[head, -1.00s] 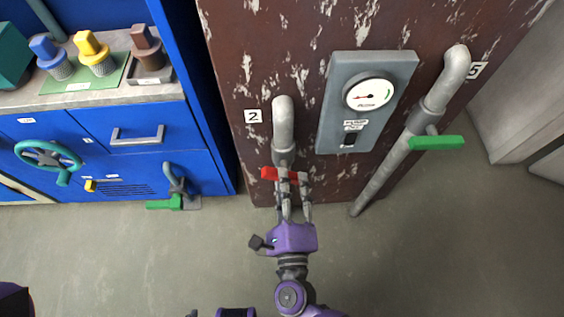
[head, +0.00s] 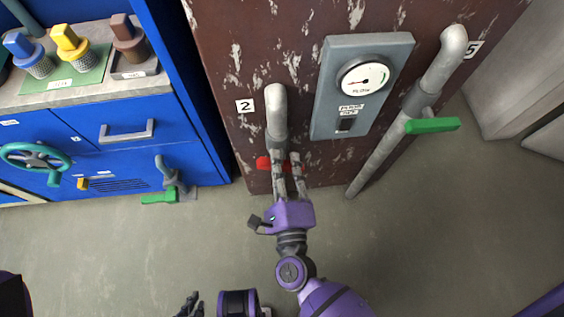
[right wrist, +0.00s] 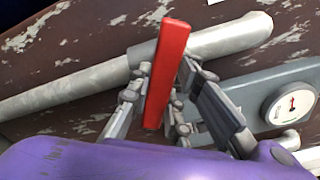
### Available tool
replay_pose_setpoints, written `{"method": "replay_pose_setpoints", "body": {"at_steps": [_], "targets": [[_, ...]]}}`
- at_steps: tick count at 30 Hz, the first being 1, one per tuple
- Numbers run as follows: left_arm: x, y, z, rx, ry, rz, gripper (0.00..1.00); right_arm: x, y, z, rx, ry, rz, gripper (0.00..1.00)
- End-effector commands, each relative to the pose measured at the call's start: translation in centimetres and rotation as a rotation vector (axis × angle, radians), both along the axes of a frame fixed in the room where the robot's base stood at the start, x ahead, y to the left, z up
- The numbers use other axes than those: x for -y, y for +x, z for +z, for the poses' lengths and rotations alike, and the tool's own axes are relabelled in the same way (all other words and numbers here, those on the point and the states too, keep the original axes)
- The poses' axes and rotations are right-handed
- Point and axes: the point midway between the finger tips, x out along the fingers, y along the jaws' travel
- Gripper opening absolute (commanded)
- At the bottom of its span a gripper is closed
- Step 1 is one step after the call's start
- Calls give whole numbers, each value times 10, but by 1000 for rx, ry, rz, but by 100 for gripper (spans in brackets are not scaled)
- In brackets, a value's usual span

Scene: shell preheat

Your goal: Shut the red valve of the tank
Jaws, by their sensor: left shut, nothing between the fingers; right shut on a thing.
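The red valve handle (head: 263,163) sits on the grey pipe labelled 2, at the front of the rusty brown tank (head: 226,60). It lies crosswise to that pipe in the head view. In the right wrist view the red handle (right wrist: 166,70) is a long bar between the fingers, crossing the pipe. My right gripper (head: 288,168) is shut on the handle, and its fingers hide part of it. My left gripper (head: 188,304) is shut and empty at the bottom edge, well away from the valve.
A grey gauge panel (head: 327,110) stands right of the red valve. Further right, pipe 5 carries a green handle (head: 432,125). At left, a blue cabinet (head: 170,100) has a teal wheel (head: 35,158) and another green handle (head: 159,197). The floor in front is clear.

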Motion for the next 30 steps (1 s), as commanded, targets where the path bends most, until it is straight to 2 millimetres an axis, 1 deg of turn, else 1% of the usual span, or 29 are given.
{"method": "replay_pose_setpoints", "body": {"at_steps": [8,14,18,23,30], "targets": [[0,5,11,14,-1,1,0,0,0,2,8,-94,0,0],[1,7,23,23,-3,5,0,0,1,3,20,-233,0,0],[1,2,29,18,-2,13,0,-1,1,3,28,-331,1,0],[1,-3,33,11,-2,16,0,0,1,3,36,-426,1,0],[3,2,37,21,-3,12,0,-1,1,2,44,-516,2,0]]}}
